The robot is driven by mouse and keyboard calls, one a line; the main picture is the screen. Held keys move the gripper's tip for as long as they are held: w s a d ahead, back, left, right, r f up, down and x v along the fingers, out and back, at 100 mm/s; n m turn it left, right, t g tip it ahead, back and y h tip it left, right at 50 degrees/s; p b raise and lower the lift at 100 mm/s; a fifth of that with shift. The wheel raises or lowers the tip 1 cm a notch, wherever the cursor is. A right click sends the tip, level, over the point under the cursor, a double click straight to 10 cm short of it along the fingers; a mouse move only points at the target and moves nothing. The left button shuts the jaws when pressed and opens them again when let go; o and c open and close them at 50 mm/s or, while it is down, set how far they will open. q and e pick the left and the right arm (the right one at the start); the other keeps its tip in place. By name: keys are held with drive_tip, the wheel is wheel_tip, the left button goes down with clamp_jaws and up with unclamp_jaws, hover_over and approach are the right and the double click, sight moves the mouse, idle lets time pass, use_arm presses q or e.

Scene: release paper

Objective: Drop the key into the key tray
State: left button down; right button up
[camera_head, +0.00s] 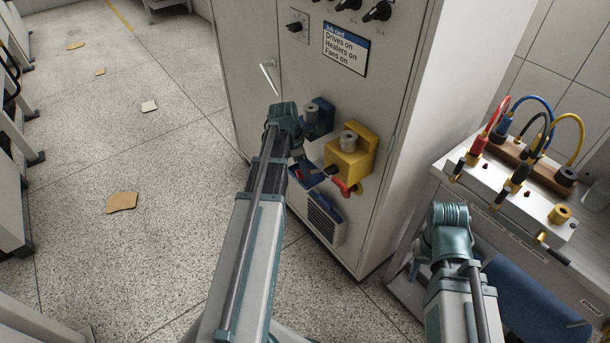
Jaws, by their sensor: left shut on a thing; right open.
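My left gripper (315,164) is in front of the cabinet, beside a yellow lock box (341,158) with a round metal cylinder. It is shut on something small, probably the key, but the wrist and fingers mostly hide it. A red handle-like piece (343,186) shows just below the yellow box; I cannot tell whether it is part of the held key. A blue open tray (303,177), which looks like the key tray, sits on the cabinet front just below my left gripper and is partly covered by it. My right gripper (418,264) is open, low by the bench, its fingers mostly hidden.
The grey cabinet (249,56) carries a job card (346,49), black knobs, a door handle (268,77), a blue lock box (320,112) and a vent (325,220). A bench at right holds a terminal block (515,190) with coloured cables. Brown scraps lie on the open floor at left.

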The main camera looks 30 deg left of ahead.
use_arm(q)
drive_tip(key=shift+w+f, duration=0.15)
drive_tip(key=shift+f, duration=0.45)
drive_tip(key=shift+r, duration=0.1)
use_arm(e)
drive_tip(key=shift+f, duration=0.45)
drive_tip(key=shift+f, duration=0.15)
use_arm(q)
drive_tip(key=shift+f+b, duration=0.6)
drive_tip(key=shift+b, duration=0.05)
drive_tip(key=shift+c, duration=1.7)
unclamp_jaws()
use_arm(e)
drive_tip(key=shift+f, duration=0.45)
use_arm(q)
drive_tip(key=shift+r, duration=0.15)
